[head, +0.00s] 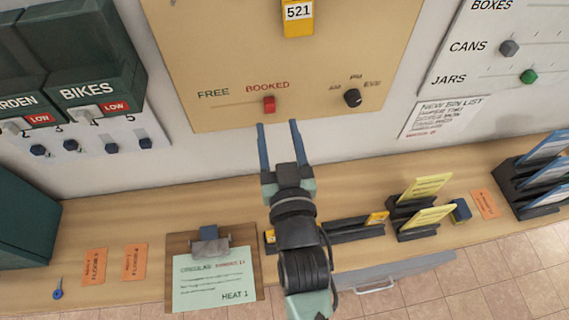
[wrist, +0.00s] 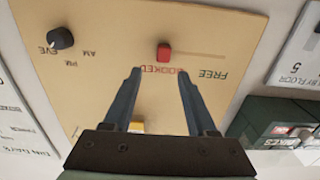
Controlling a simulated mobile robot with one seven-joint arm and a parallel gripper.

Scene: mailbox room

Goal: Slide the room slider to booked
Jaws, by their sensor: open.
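The room slider's red knob (head: 269,104) is on the tan board (head: 220,60), at the right end of its line, under the word BOOKED. FREE is printed at the left of the line. In the wrist view, where the board appears turned around, the red knob (wrist: 163,52) is beside BOOKED and the bare line runs off toward FREE. My gripper (head: 278,124) is open and empty just below the knob, with a finger to each side of it. In the wrist view the fingertips (wrist: 160,72) stop short of the knob, apparently not touching it.
A black dial (head: 352,97) marked AM, PM and EVE is right of the slider. A yellow 521 tag (head: 298,15) is above. The wooden counter (head: 75,225) below holds a clipboard (head: 215,270), black letter racks and orange cards. Green boxes (head: 95,65) are at left.

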